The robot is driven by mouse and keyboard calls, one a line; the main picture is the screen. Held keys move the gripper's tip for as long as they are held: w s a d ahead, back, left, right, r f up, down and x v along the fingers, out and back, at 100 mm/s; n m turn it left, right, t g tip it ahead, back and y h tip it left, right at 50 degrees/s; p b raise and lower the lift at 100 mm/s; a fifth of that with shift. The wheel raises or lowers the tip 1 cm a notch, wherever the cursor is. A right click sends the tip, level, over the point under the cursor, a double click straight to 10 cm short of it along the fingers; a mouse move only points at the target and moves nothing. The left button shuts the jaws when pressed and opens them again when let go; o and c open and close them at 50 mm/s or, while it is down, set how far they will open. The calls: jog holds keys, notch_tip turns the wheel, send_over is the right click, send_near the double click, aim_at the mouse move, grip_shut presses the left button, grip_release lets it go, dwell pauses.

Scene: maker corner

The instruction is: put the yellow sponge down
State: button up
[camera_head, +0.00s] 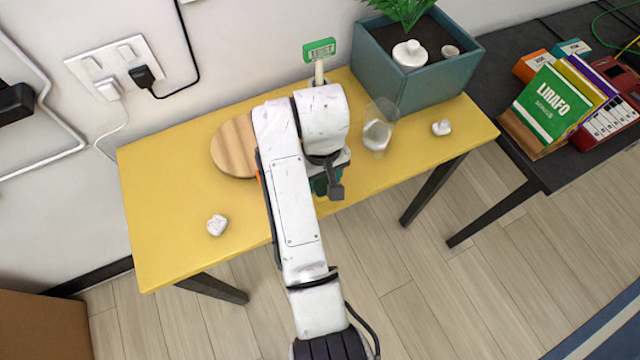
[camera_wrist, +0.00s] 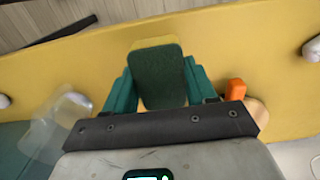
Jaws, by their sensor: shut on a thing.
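The yellow sponge (camera_wrist: 157,45) shows in the wrist view with its dark green scouring side facing the camera and a yellow edge at its far end. My gripper (camera_wrist: 158,82) has a green finger pressed on each side of it, so it is shut on the sponge. The sponge is over the yellow table (camera_head: 165,185); I cannot tell whether it touches the top. In the head view my arm hides the sponge, and only a green part of my gripper (camera_head: 320,186) shows near the table's front edge.
A round wooden board (camera_head: 232,148) lies left of my arm, with an orange item (camera_wrist: 235,90) beside it. A clear glass (camera_head: 378,130) and a white crumpled lump (camera_head: 441,127) are to the right, another lump (camera_head: 216,225) front left. A teal planter (camera_head: 430,85) stands behind. The table's left part has free room.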

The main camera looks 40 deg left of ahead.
jog(key=shift+w+a+f, duration=0.3)
jog(key=shift+a+f, duration=0.2)
jog(key=shift+f, duration=1.7)
jog(key=shift+f, duration=0.1)
jog(key=shift+f, duration=0.1)
jog(key=o, duration=0.9)
notch_tip(320, 180, up, 12)
jog(key=shift+r+p, duration=0.25)
jog(key=shift+p, duration=0.3)
